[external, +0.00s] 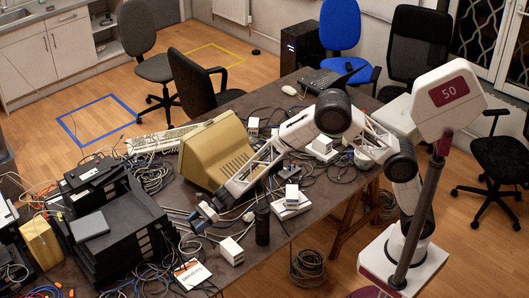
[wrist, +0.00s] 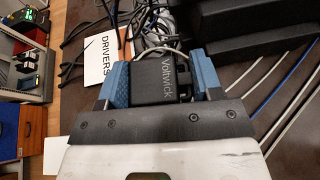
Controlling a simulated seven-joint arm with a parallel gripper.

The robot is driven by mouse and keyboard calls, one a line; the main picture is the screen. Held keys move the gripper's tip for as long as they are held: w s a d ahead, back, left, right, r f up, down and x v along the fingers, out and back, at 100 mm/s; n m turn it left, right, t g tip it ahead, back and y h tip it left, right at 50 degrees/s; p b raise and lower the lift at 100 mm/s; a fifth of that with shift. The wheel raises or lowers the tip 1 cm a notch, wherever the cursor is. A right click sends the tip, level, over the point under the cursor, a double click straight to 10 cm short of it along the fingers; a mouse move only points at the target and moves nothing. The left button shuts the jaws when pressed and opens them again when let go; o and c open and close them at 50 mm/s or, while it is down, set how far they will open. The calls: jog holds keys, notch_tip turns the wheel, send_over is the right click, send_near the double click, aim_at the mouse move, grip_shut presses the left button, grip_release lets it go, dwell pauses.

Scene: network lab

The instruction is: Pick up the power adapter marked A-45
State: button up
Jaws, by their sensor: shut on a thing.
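My gripper (external: 205,213) reaches down to the table at its front middle. In the wrist view my gripper (wrist: 162,80) has its two blue fingers on either side of a black power adapter (wrist: 162,76) with "Voltwick" printed along it. The fingers are shut on it. A grey cable runs over the adapter's far end. No A-45 mark can be read on the side that shows. In the external view the adapter is too small and covered to make out.
A card reading "DRIVERS" (wrist: 98,60) lies left of my gripper. Black stacked trays (external: 118,228) stand to the left, a beige monitor (external: 214,150) behind. A black cylinder (external: 262,225) and a white box (external: 231,250) stand to the right. Loose cables lie all around.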

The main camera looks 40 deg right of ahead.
jog(key=shift+r, duration=0.45)
jog(key=shift+a, duration=0.1)
